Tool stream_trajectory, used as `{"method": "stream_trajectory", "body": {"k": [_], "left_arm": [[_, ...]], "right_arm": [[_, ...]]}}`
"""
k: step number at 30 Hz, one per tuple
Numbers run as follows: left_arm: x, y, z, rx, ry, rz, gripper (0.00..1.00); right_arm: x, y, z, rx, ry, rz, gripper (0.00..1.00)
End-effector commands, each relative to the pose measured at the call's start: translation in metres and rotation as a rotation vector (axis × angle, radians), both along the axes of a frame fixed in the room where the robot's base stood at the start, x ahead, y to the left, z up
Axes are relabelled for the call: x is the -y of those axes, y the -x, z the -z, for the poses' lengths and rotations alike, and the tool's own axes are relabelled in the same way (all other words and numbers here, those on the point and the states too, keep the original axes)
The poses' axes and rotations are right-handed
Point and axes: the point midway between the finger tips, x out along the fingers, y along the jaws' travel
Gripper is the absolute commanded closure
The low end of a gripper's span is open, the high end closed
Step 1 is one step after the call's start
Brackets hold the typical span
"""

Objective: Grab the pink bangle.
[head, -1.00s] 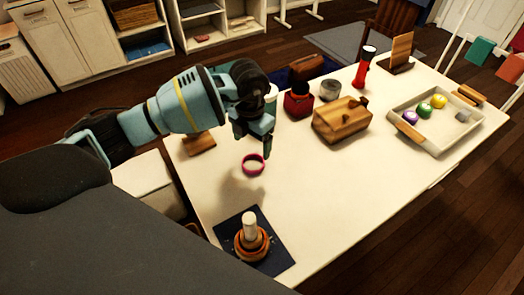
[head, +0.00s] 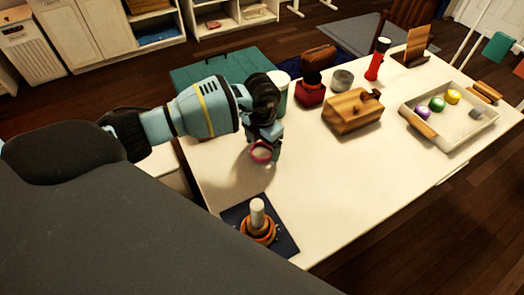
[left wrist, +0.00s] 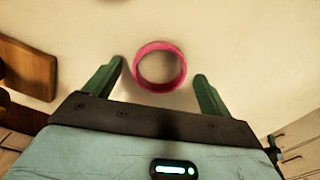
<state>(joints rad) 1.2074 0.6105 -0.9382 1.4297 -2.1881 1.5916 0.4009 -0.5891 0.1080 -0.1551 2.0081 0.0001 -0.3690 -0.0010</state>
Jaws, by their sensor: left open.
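The pink bangle (head: 261,152) lies on the white table, partly covered by my left gripper in the head view. In the left wrist view the pink bangle (left wrist: 160,67) shows whole as a ring, between and slightly beyond the two green fingertips. My left gripper (head: 264,147) is open above and around it; in the left wrist view its fingers (left wrist: 160,70) stand apart on either side, with a gap to the ring on each side. Nothing is held. My right gripper is not in view.
A wooden peg with orange rings (head: 259,228) stands on a dark mat (head: 285,238) at the near edge. A wooden box (head: 352,112), a red jar (head: 310,92) and a tray (head: 482,128) with several balls are to the right. The table (head: 330,180) between is clear.

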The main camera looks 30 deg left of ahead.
Motion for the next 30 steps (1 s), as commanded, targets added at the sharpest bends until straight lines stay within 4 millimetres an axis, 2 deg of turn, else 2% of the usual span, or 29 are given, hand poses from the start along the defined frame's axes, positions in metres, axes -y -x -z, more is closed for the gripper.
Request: {"method": "stream_trajectory", "body": {"k": [3, 10, 21, 30], "left_arm": [[-0.0004, 0.0001, 0.0085, -0.001, -0.001, -0.001, 0.17], [-0.0004, 0.0, 0.0092, 0.0, -0.001, 0.0, 0.17], [-0.0004, 0.0, 0.0089, 0.0, -0.001, -0.001, 0.64], [-0.0006, -0.0002, 0.0072, 0.001, -0.001, -0.001, 0.65]], "right_arm": [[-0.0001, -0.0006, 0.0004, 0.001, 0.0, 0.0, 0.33], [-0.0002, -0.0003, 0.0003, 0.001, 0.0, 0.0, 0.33], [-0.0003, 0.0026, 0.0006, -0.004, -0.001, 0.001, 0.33], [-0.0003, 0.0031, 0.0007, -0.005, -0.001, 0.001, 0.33]]}}
